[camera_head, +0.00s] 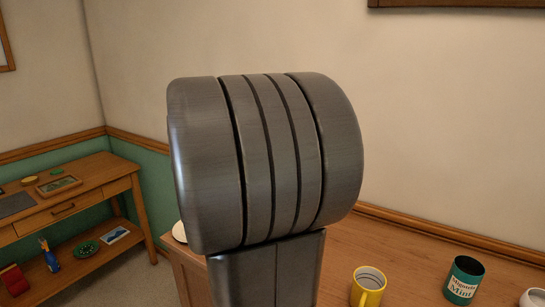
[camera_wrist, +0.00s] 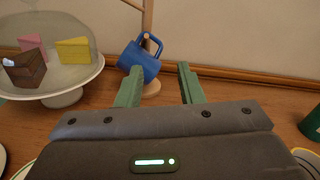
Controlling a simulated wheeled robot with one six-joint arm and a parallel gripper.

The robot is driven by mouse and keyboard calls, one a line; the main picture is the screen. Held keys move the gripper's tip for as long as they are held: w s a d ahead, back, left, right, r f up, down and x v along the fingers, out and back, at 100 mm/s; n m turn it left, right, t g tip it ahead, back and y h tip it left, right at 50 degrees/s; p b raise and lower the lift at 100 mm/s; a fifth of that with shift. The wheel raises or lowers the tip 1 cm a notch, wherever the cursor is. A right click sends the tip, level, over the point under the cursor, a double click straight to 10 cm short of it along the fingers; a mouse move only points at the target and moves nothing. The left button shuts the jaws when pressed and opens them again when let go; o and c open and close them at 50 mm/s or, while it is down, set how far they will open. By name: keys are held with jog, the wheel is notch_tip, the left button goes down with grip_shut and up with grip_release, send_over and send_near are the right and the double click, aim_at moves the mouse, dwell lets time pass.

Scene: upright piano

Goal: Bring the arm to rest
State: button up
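My gripper (camera_wrist: 160,68) shows in the wrist view with its two green fingers spread apart and nothing between them. A blue mug (camera_wrist: 138,62) hangs on a wooden mug stand (camera_wrist: 151,88) just beyond the fingertips. In the picture the mug lies behind the left finger and the gap; I cannot tell the exact distance, and I see no contact. In the head view a large dark grey link of my arm fills the middle, and the gripper is hidden or out of frame there.
A white cake stand (camera_wrist: 65,88) with several cake slices is at left in the wrist view. A yellow mug (camera_head: 368,287) and a green Mint tin (camera_head: 464,279) stand on the wooden top (camera_head: 410,262). A wooden side table (camera_head: 88,183) stands far left. A wall is behind.

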jog(key=f+p+x, duration=0.1)
jog(key=p+x, duration=0.1)
jog(key=x, duration=1)
jog(key=shift+w, duration=0.55)
jog(key=shift+s+a, duration=0.15)
jog(key=d+r+b+v, duration=0.1)
jog(key=b+v, duration=0.1)
jog(key=v, duration=1)
jog(key=p+x, duration=0.1)
jog(key=x, duration=0.3)
jog(key=p+x, duration=0.1)
jog(key=x, duration=0.4)
jog(key=a+f+p+x, duration=0.1)
jog(key=x, duration=0.4)
jog(key=shift+w+d, duration=0.15)
jog(key=shift+w, duration=0.2)
jog(key=shift+w+r+p, duration=0.1)
jog(key=shift+r+p, duration=0.1)
jog(key=shift+p, duration=0.3)
jog(key=shift+d, duration=0.1)
